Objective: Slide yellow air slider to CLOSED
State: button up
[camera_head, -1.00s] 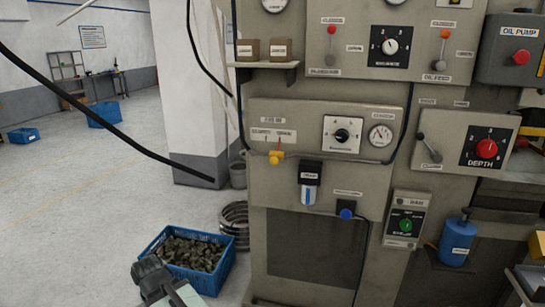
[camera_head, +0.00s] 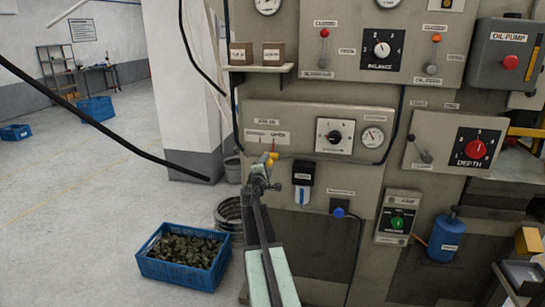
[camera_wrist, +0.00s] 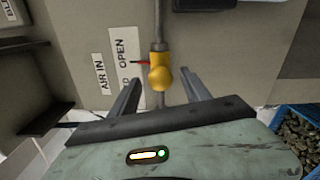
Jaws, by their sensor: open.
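The yellow air slider (camera_head: 271,158) is a rounded yellow knob low on the left of the grey panel. In the wrist view the knob (camera_wrist: 161,78) sits on a grey rod, with a small red pointer (camera_wrist: 140,62) beside the white OPEN label (camera_wrist: 125,60). A second label end below OPEN is partly hidden by a finger. My gripper (camera_head: 263,178) is just in front of and below the knob in the head view. In the wrist view the fingers of my gripper (camera_wrist: 161,88) are apart, one on each side of the knob, with gaps showing and no visible grip.
A black-topped filter (camera_head: 302,175) hangs close to the right of my gripper, with a blue knob (camera_head: 339,212) below it. A blue crate of metal pieces (camera_head: 150,270) stands on the floor at left. A black cable (camera_head: 100,118) crosses the left side.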

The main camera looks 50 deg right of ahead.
aim_at(271, 156)
jog(key=x, duration=0.7)
jog(key=shift+w+d, duration=0.3)
grip_shut()
